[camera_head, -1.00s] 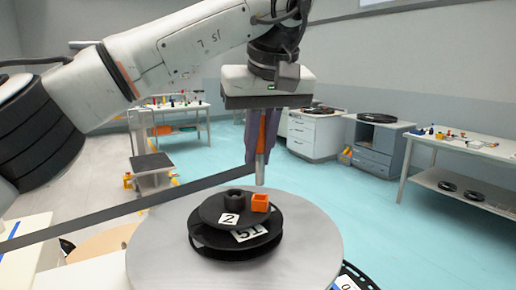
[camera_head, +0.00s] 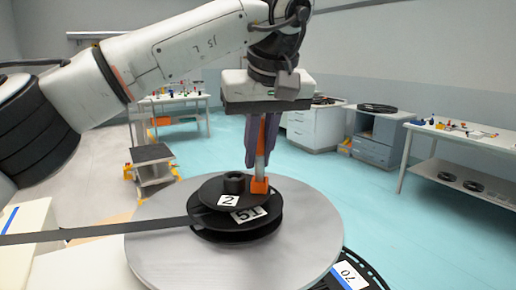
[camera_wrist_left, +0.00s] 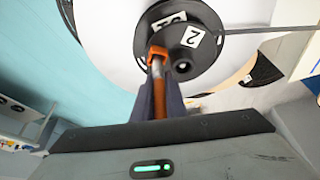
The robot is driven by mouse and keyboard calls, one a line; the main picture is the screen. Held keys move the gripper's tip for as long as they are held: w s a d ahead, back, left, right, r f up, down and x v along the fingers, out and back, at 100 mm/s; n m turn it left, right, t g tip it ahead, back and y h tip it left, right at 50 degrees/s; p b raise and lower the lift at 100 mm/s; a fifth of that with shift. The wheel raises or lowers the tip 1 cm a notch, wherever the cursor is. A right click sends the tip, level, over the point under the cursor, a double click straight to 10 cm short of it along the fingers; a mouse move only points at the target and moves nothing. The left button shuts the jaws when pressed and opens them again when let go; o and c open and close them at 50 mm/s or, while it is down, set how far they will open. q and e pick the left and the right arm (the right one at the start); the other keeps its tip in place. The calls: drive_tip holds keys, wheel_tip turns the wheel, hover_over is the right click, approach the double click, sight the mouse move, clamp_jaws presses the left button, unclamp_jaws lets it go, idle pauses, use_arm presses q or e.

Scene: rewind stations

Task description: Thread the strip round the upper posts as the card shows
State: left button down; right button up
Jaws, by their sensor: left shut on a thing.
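A black two-layer reel (camera_head: 268,218), labelled "2" and "51", lies on a round grey table. A dark strip (camera_head: 95,232) runs from the reel's left side to the left picture edge; the left wrist view also shows it (camera_wrist_left: 270,30). My left gripper (camera_head: 257,156) is shut on an orange peg (camera_head: 262,137) with a metal lower end. That end meets the orange socket (camera_head: 260,187) on the reel's top; the left wrist view also shows the socket (camera_wrist_left: 157,51). How deep it sits is unclear. The upper posts, the card and my right gripper are not in view.
The round tabletop (camera_head: 302,262) is bare around the reel. Another black reel (camera_head: 350,276), labelled with a number, lies low at the front right. Side tables and grey cabinets (camera_head: 375,147) stand further back, with open floor between.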

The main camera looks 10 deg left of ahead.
use_arm(q)
drive_tip(key=shift+f, duration=0.1)
idle(0.3)
drive_tip(key=c, duration=1.7)
unclamp_jaws()
